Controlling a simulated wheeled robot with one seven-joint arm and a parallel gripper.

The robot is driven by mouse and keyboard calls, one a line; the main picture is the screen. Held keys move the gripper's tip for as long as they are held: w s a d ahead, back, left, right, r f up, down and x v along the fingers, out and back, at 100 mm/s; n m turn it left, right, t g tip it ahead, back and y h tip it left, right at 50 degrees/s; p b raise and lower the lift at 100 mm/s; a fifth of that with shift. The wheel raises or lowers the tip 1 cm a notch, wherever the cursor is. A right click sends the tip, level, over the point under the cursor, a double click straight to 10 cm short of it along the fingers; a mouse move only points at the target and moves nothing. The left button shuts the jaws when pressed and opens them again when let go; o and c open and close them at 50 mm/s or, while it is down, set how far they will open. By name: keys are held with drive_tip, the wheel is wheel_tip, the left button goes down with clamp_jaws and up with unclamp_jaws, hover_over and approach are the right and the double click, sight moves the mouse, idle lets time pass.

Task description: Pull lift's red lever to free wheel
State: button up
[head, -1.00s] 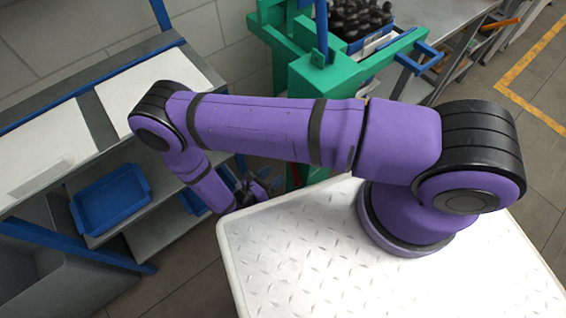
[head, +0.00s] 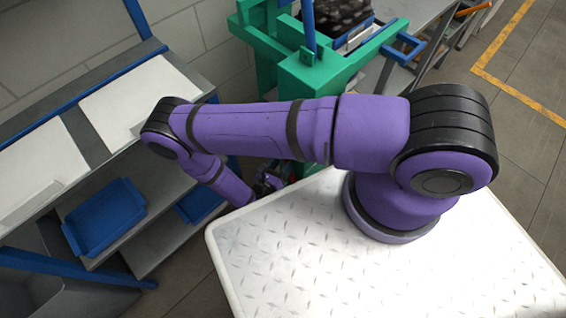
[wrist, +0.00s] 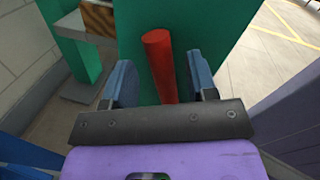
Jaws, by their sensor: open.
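The red lever (wrist: 160,65) is a round red bar on the green lift (wrist: 215,30), in the middle of the wrist view. My gripper (wrist: 161,78) is open. Its two blue fingers stand to the left and right of the lever, with gaps on both sides in the picture. The depth between lever and fingers is hard to judge. In the head view my gripper (head: 268,183) is low beside the green lift (head: 310,80), partly hidden by my arm. The lever is mostly hidden there. No wheel can be made out.
A box of dark bottles (head: 335,14) is on the lift. A blue tray (head: 104,217) sits on the grey shelf unit at left, with another blue tray (head: 200,204) farther in. A wall stands behind. Open floor (head: 510,90) lies to the right.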

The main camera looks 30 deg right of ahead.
drive_tip(key=shift+w+d, duration=0.25)
drive_tip(key=shift+d, duration=0.3)
clamp_jaws()
